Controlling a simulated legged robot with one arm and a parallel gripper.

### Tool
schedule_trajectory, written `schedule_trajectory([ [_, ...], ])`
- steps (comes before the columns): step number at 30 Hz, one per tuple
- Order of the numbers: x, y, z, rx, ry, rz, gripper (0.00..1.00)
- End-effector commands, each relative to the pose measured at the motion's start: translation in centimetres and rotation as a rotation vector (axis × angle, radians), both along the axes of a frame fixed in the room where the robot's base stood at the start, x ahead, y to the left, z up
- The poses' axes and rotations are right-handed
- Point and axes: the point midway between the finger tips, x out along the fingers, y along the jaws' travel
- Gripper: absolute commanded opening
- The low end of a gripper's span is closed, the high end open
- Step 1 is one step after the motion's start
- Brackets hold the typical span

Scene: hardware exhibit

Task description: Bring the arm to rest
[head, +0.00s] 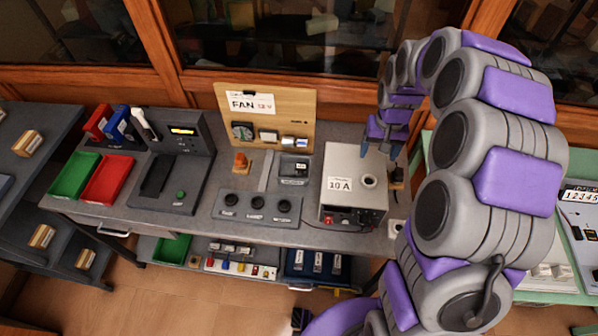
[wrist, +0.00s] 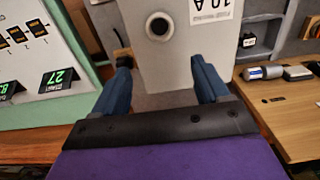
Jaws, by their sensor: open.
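My arm, grey with purple pads, rises on the right of the head view and bends over towards the bench. My gripper (head: 388,135) points down beside the back of a grey box marked 10 A (head: 353,207). In the wrist view my gripper (wrist: 165,85) has two blue fingers set wide apart. The grey box (wrist: 182,50) with a round dark hole shows between and beyond them. Nothing is held between the fingers. I cannot tell whether a finger touches the box.
The grey bench (head: 140,222) carries a wooden FAN board (head: 285,105), a knob panel (head: 256,208), a green tray (head: 75,175) and a red tray (head: 108,178). A green table (head: 432,175) with a number display stands right. Dark shelves (head: 35,185) stand left.

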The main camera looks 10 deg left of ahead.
Motion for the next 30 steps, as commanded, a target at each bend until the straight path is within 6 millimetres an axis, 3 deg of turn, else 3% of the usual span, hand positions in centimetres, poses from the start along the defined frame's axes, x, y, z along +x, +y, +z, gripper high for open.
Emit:
schedule_trajectory([
  [5, -0.5, 0.7, 0.6, -0.004, 0.000, 0.005, 0.75],
  [8, -2.0, 1.0, 1.9, -0.001, 0.005, 0.012, 0.75],
  [18, -12.3, 0.3, 8.1, 0.012, 0.049, 0.043, 0.75],
  [30, -25.9, 0.7, 11.8, -0.006, 0.110, 0.039, 0.75],
])
